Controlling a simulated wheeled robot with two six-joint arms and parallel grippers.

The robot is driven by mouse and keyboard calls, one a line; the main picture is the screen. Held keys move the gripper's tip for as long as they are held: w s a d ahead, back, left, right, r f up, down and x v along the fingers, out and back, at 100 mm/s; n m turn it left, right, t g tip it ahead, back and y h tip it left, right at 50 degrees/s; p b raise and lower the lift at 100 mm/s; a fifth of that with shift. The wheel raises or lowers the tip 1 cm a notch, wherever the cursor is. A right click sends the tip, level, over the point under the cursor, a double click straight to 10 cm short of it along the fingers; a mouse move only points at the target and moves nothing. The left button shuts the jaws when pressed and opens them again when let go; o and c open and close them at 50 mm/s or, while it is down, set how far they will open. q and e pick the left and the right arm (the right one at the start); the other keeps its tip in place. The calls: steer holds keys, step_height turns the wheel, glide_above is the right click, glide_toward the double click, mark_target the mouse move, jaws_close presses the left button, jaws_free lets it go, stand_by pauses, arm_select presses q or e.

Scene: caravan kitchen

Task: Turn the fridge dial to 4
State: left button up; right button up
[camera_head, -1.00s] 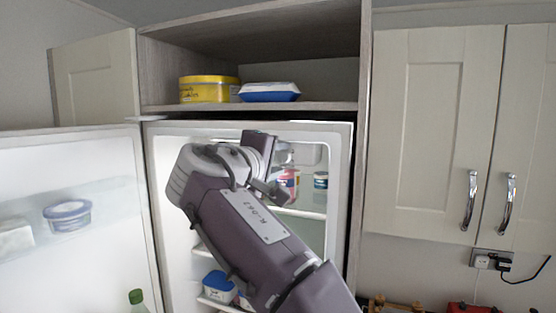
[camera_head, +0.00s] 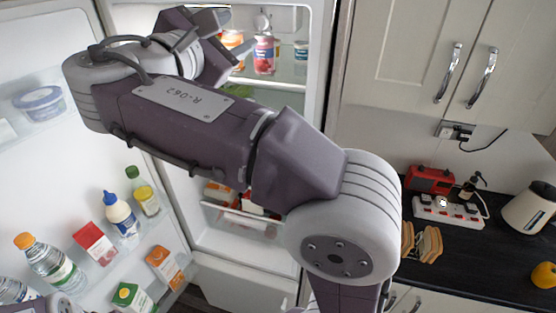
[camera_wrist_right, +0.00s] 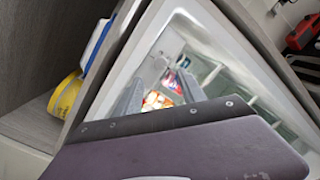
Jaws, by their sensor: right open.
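The fridge (camera_head: 318,75) stands open with its door (camera_head: 40,140) swung out to the left. A small round pale knob (camera_head: 262,21), which looks like the dial, sits beside a pale box (camera_head: 285,18) at the top of the interior. Its numbers are too small to read. My right gripper (camera_head: 222,28) is open and empty at the upper part of the fridge opening, left of the knob and apart from it in the picture. In the right wrist view its two grey fingers (camera_wrist_right: 160,90) point into the fridge interior. My left gripper is not in view.
Jars (camera_head: 264,55) stand on the upper fridge shelf close to my right gripper. Bottles (camera_head: 122,215) and cartons fill the door shelves. My right forearm covers much of the fridge's middle. A yellow tub (camera_wrist_right: 65,97) sits on the shelf above the fridge.

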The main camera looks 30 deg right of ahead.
steer(key=d+f+g+b, duration=0.1)
steer(key=f+b, duration=0.3)
steer(key=f, duration=0.6)
steer(key=s+d+f+g+b, duration=0.1)
steer(key=d+f+b, duration=0.3)
steer(key=f, duration=0.6)
steer(key=d+f+g+y+b, duration=0.1)
steer(key=d+f+g+b, duration=0.2)
steer(key=f, duration=0.7)
steer(key=shift+s+d+b, duration=0.15)
steer(key=shift+d+b, duration=0.05)
steer(key=shift+b, duration=1)
